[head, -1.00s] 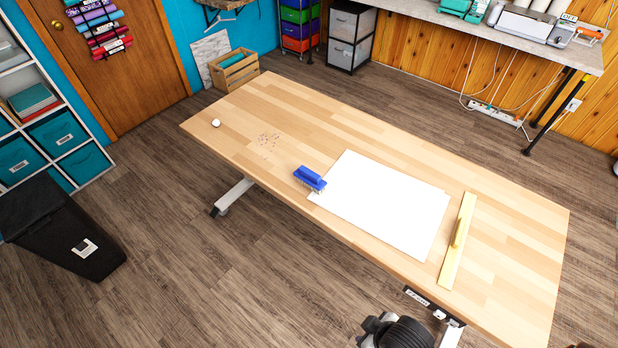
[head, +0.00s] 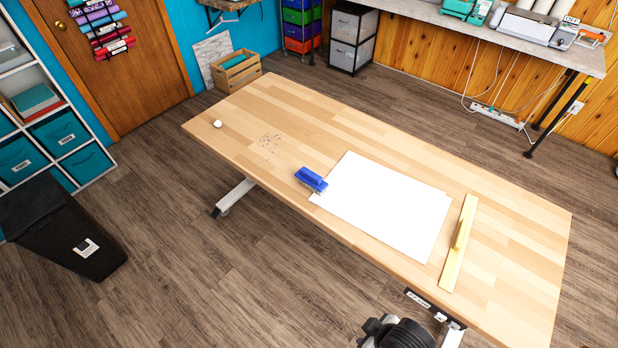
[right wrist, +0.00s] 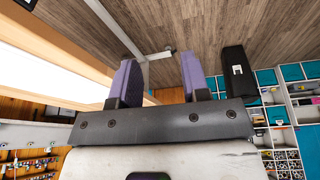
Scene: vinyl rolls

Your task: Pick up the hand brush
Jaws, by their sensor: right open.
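The hand brush (head: 311,179) is blue with pale bristles. In the head view it lies on the wooden table (head: 350,138), at the left corner of a white sheet (head: 385,205) and near the table's front edge. My right gripper (right wrist: 160,80) shows in the right wrist view with its two purple fingers apart and nothing between them. It is beside the table's edge, clear of the brush, which I cannot make out in that view. My left gripper is not in view.
A yellow straightedge with a handle (head: 459,243) lies right of the sheet. A small white ball-like thing (head: 217,124) and scattered specks (head: 270,143) are on the left part of the table. A black bin (head: 62,235) stands on the floor at left.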

